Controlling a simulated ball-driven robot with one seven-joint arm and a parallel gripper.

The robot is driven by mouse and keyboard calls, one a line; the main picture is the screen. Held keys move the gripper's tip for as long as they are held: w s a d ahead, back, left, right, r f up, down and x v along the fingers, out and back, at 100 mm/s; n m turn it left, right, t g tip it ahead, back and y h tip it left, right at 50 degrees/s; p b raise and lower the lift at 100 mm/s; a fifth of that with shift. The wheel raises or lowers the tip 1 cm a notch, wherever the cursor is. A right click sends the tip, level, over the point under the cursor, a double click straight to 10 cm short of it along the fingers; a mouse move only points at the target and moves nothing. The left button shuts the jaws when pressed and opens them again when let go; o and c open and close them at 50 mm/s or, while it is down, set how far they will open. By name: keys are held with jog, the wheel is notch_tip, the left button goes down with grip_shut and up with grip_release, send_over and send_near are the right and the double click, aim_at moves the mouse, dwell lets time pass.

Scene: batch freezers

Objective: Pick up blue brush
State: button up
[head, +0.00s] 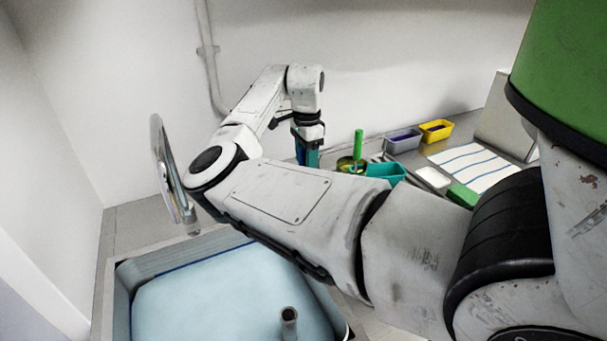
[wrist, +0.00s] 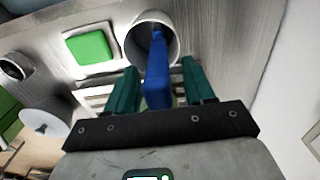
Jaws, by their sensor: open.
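The blue brush (wrist: 157,72) stands with its far end in a round pale cup (wrist: 136,47) in the wrist view. My gripper (wrist: 160,78) is open, with one teal finger on each side of the brush. A narrow gap seems to show on both sides, and I cannot tell whether either finger touches it. In the head view my gripper (head: 307,158) points down over the far counter. My own arm hides the cup and most of the brush there.
A green block on a white tray (wrist: 70,46) lies beside the cup. On the counter are a teal bin (head: 387,172), a grey-purple bin (head: 403,141), a yellow bin (head: 436,131) and a striped cloth (head: 477,165). An upright green handle (head: 358,145) stands near my gripper. A wall rises behind.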

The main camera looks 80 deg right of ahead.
grip_shut()
dwell(0.3)
jog(key=shift+r, duration=0.1)
